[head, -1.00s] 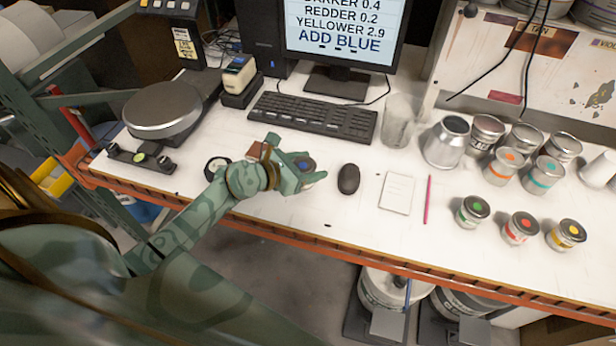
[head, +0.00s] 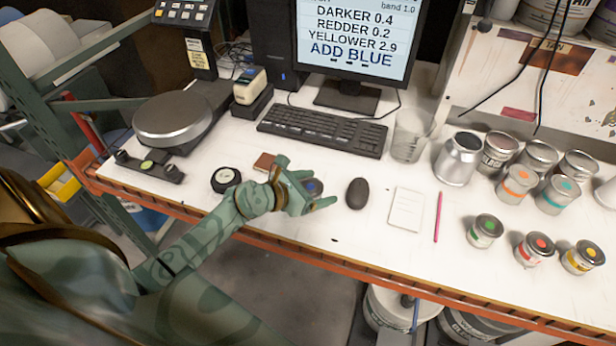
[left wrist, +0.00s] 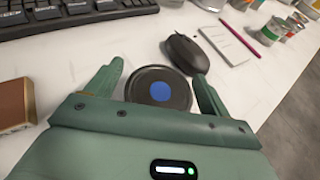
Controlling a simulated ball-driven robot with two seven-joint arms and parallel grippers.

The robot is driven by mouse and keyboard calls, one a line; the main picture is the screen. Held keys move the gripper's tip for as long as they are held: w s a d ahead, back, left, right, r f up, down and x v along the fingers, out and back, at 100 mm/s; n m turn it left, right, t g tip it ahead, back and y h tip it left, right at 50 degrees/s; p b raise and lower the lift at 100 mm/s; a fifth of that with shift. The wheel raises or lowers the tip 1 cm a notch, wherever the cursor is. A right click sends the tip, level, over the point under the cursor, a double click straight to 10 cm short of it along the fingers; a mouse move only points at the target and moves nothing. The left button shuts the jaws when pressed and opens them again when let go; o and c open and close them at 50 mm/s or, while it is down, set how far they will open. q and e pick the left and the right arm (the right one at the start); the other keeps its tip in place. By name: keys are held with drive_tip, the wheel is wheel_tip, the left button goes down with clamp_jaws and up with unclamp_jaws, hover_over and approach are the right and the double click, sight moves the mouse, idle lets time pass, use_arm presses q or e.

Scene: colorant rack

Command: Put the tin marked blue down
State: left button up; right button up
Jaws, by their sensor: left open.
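The tin marked blue (left wrist: 158,90) shows in the left wrist view as a dark round lid with a blue dot. It stands on the white bench between the spread fingers of my left gripper (left wrist: 160,88). The gripper is open around the tin. Whether a finger touches it, I cannot tell. My right gripper is not in view.
A black mouse (head: 357,193) lies just right of the tin. A brown block (head: 265,162) and a round black-rimmed dial (head: 226,179) lie to the left. The keyboard (head: 322,130) is behind. Several tins stand at the right; the bench's front edge (head: 330,253) is near.

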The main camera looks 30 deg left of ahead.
use_arm(q)
drive_tip(key=p+v, duration=0.1)
drive_tip(key=v, duration=1)
drive_tip(key=shift+s, duration=0.15)
drive_tip(key=shift+s+a+r, duration=0.2)
drive_tip(key=shift+s, duration=0.15)
